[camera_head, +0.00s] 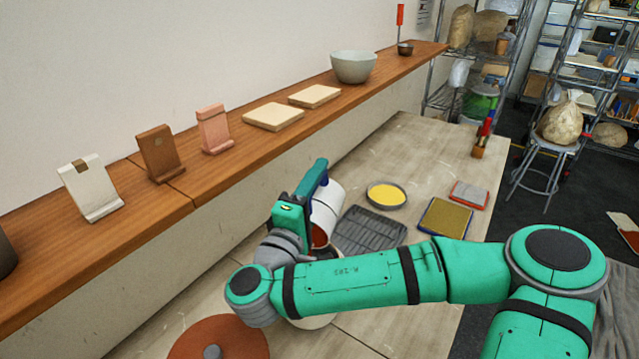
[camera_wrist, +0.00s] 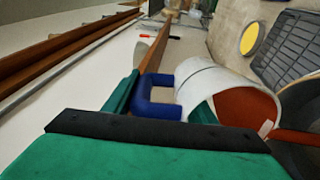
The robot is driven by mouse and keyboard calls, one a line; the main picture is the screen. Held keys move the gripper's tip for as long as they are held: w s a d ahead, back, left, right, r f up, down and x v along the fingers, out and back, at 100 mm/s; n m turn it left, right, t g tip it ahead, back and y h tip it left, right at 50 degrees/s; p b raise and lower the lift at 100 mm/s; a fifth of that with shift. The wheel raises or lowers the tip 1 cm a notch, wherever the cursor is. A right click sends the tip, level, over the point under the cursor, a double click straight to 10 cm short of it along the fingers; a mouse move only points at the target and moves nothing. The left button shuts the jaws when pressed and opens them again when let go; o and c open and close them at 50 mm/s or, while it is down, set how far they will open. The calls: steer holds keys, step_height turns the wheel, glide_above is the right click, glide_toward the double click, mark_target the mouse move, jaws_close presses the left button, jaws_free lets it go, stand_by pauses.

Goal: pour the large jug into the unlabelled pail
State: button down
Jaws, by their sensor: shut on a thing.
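The large jug (camera_head: 326,207) is white with a blue handle (camera_wrist: 152,102) and a red-brown inside. My gripper (camera_head: 309,188) is shut on the handle. The jug is held tilted, its mouth turned down toward the lower left in the head view. In the wrist view the jug (camera_wrist: 212,82) shows its open mouth and red-brown inside. A pale pail (camera_head: 314,322) stands below, mostly hidden by my arm; its rim shows at the right edge of the wrist view (camera_wrist: 292,88). I cannot see a label on it, nor tell whether liquid is flowing.
A dark ribbed tray (camera_head: 371,231) and a dish of yellow (camera_head: 386,194) lie right of the jug. A red-brown round lid (camera_head: 218,340) lies at the front. The wooden shelf (camera_head: 225,165) along the wall holds small stands, tiles and a bowl (camera_head: 354,67).

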steer(key=shift+s+a+t, duration=0.3)
steer(key=shift+s+t, duration=0.05)
steer(key=shift+t, duration=0.05)
steer(key=shift+s+r+t+h, duration=0.3)
steer(key=shift+s+h, duration=0.2)
steer(key=shift+s, duration=0.2)
steer(key=shift+s+a+r+t, duration=0.2)
steer(key=shift+s+a+t, duration=0.2)
steer(key=shift+s+t, duration=0.2)
steer(key=shift+w, duration=0.2)
steer(key=shift+s+a, duration=0.1)
steer(key=shift+a, duration=0.1)
steer(key=shift+d, duration=0.35)
steer(key=shift+s, duration=0.1)
steer(key=shift+a, duration=0.15)
